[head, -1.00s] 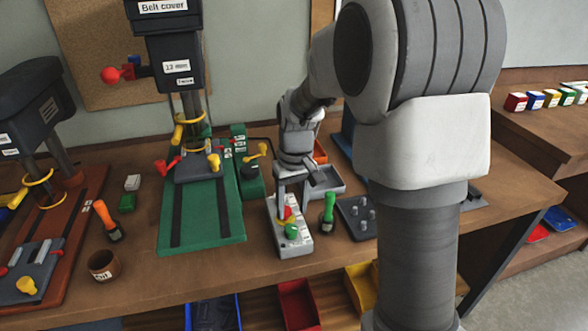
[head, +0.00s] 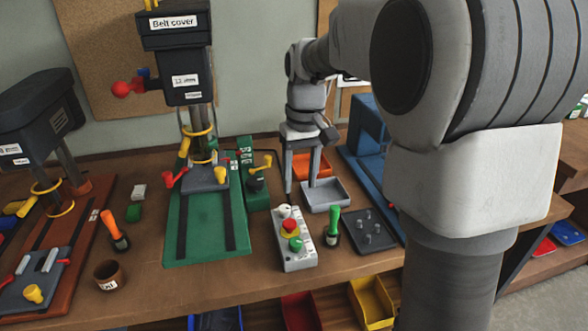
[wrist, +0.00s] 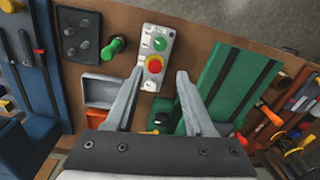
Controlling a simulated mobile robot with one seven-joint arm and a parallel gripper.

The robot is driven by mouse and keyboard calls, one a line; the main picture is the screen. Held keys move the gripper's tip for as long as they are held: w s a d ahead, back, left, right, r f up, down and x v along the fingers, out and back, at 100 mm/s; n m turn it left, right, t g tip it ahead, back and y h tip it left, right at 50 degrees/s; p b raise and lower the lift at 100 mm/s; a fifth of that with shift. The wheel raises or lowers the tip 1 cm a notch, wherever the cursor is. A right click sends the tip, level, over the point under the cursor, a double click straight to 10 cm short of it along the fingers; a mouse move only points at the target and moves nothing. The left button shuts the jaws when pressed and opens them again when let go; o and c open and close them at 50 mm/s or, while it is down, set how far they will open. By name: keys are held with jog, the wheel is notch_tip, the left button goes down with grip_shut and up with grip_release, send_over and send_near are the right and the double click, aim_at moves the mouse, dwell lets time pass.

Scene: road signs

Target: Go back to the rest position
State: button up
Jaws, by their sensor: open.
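My gripper (head: 302,172) points down above the back of the workbench, just behind the control box (head: 292,240). Its two fingers are apart, with nothing between them. In the wrist view my gripper (wrist: 155,85) also shows open, its fingertips on either side of the lower end of the control box (wrist: 154,57). The box is pale, with a green button, a red button on a yellow ring and a light knob. It stands apart from the fingers. My forearm covers the right part of the head view.
A green drill press (head: 205,225) stands left of the box, and a red-brown one at far left. An orange tray (head: 310,165), a grey tray (head: 325,195), a green-handled tool (head: 331,222) and a dark pegged plate (head: 368,232) are close by. Blue equipment (head: 365,150) is behind my arm.

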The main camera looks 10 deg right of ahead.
jog(key=s+r+t, duration=0.1)
jog(key=s+t, duration=0.1)
jog(key=s, duration=0.8)
jog(key=s+r+m+t, duration=0.1)
jog(key=s+r+t, duration=0.1)
jog(key=s, duration=0.9)
jog(key=shift+a+r+m+t+h, duration=0.25)
jog(key=shift+a+m+t+h, duration=0.1)
jog(key=shift+t, duration=0.45)
jog(key=shift+o, duration=0.2)
jog(key=shift+w, duration=0.1)
